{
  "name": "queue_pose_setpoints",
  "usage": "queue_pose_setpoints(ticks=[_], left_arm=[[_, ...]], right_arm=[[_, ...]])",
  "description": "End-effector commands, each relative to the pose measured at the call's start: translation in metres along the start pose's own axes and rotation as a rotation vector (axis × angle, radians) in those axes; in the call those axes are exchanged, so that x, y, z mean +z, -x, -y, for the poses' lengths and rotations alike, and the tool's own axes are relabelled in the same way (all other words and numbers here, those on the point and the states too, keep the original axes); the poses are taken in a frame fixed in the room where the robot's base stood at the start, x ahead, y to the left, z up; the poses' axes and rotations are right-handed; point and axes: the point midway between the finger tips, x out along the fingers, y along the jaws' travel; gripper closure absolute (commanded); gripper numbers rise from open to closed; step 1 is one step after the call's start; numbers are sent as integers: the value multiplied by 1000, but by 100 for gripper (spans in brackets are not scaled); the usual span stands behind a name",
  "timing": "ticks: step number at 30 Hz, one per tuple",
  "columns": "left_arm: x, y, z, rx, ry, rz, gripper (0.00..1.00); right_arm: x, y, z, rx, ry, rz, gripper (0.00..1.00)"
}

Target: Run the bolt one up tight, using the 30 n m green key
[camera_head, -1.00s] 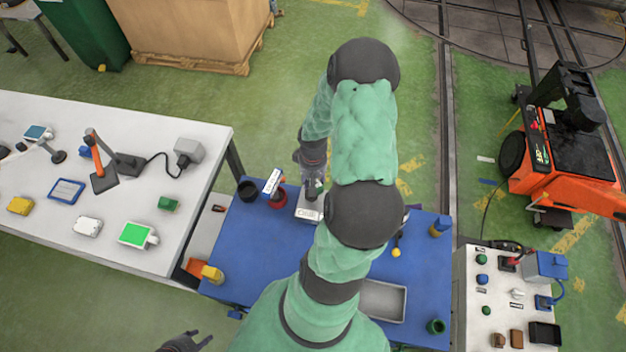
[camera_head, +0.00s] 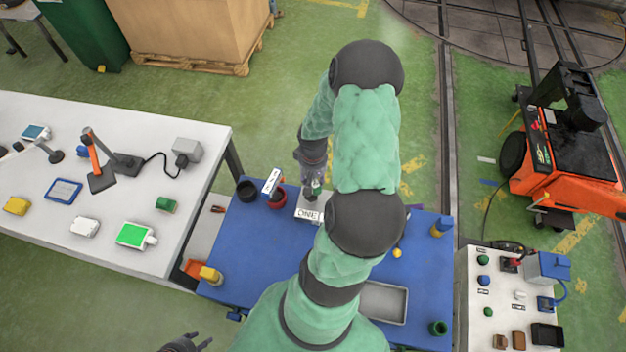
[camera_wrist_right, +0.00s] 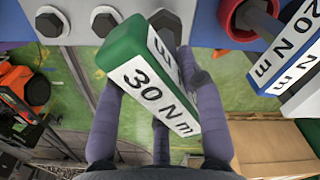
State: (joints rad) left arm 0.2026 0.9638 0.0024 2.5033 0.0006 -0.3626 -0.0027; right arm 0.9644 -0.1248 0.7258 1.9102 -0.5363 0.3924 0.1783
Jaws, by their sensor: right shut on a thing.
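My right gripper (camera_wrist_right: 155,110) is shut on the green key (camera_wrist_right: 118,50), which has white faces reading "30 N m". In the head view my right gripper (camera_head: 313,185) is over a grey block (camera_head: 305,203) on the blue table, its white label partly legible. In the right wrist view several bolt heads, one of them a bolt (camera_wrist_right: 48,22), stand in a row on a grey plate (camera_wrist_right: 75,15). I cannot tell which bolt is bolt one. My left gripper (camera_head: 198,343) is open and empty at the bottom edge.
A white table (camera_head: 110,195) is at left, a control panel (camera_head: 480,320) at right.

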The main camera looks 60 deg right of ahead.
Motion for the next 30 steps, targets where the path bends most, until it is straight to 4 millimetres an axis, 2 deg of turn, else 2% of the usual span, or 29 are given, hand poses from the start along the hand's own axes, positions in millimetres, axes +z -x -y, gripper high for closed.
queue_pose_setpoints(ticks=[17,30], left_arm=[[0,-4,1,0,0,0,60],[0,-13,5,0,0,0,60]], right_arm=[[0,0,0,0,-39,-2,100],[0,0,0,0,-141,-2,100]])
